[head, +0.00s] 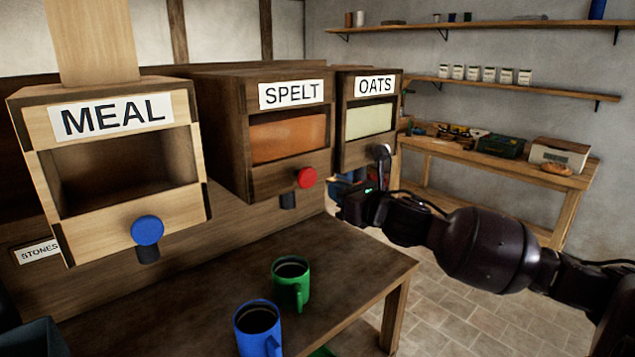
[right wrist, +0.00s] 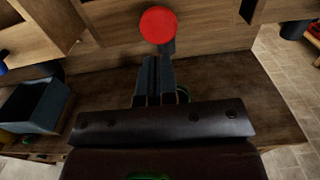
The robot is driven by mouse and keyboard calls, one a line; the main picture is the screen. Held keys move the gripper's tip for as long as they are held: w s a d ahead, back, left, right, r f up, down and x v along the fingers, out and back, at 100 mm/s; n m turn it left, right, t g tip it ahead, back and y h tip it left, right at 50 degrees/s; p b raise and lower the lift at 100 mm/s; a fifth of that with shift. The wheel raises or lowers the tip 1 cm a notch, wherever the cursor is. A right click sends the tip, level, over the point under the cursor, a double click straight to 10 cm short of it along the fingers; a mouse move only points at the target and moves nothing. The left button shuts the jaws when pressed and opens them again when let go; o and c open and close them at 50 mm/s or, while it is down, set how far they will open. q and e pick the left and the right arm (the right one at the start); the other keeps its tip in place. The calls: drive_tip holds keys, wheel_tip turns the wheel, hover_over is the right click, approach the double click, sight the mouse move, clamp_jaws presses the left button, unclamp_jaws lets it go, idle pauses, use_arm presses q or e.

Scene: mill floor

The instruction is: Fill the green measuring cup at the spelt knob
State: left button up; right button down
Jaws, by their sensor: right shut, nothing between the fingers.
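The spelt knob (head: 306,178) is a round red button on the front of the dark wooden SPELT hopper (head: 228,150), with a dark spout (head: 288,200) below it. The green measuring cup (head: 290,285) stands upright on the table, below the spout and nearer to me. Its inside looks dark; I cannot tell what it holds. My right gripper (head: 350,207) is shut and empty, to the right of the red knob and apart from it. My left gripper is not in view.
A blue cup (head: 258,325) stands close in front of the green one. The MEAL hopper (head: 110,160) with a blue knob (head: 147,230) is left, the OATS hopper (head: 368,120) right. The table (head: 180,315) has bare room left of the cups. A grey-blue bin (right wrist: 35,105) sits at its side.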

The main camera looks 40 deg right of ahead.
sight(310, 179)
drive_tip(key=shift+w+a+p, duration=0.15)
drive_tip(key=shift+w, duration=1.5)
drive_tip(key=shift+w+a+p, duration=0.15)
drive_tip(key=shift+w, duration=1.5)
